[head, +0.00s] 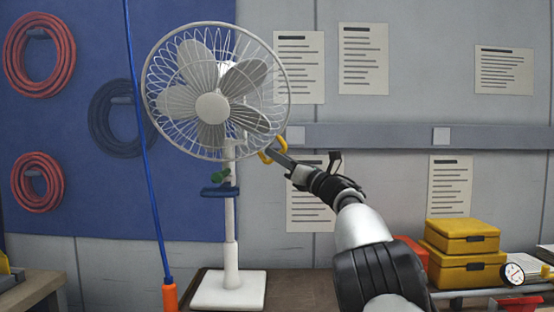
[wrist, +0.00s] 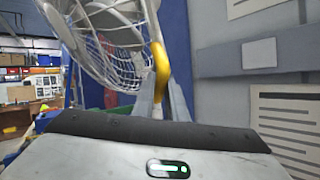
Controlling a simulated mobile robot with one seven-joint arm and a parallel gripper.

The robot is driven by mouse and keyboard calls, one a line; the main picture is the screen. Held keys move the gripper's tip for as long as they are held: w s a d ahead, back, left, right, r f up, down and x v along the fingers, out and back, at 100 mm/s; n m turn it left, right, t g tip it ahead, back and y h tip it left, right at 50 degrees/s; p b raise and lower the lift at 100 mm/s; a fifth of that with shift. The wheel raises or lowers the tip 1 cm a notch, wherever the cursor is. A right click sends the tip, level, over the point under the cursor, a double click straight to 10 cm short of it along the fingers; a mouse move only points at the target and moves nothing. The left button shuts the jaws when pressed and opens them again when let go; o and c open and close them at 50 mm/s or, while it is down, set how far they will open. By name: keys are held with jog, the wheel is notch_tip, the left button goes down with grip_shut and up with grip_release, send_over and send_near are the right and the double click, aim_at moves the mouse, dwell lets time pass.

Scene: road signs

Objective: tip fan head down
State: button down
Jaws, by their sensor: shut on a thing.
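A white fan stands upright on a brown table, its round caged head (head: 212,92) on a thin post (head: 231,225) with a square base (head: 229,291). A yellow handle (head: 268,151) sticks out at the lower right of the head. My gripper (head: 272,150) reaches in from the right and is shut on this yellow handle. In the wrist view the yellow handle (wrist: 160,68) stands between my two fingertips (wrist: 160,98), with the fan cage (wrist: 115,45) close behind on the left. Green and blue fittings (head: 221,190) sit on the post below the head.
A blue cable (head: 146,150) with an orange end hangs in front, left of the post. Yellow boxes (head: 462,250) and a round gauge (head: 512,273) are at the lower right. A grey rail (head: 400,136) runs along the papered wall behind my arm.

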dwell(0.3)
jog(key=c, duration=2)
grip_release()
jog(key=shift+c, duration=0.2)
jog(key=b+v, duration=0.3)
jog(key=v, duration=1.4)
jog(key=shift+d, duration=0.15)
jog(key=shift+s, duration=0.1)
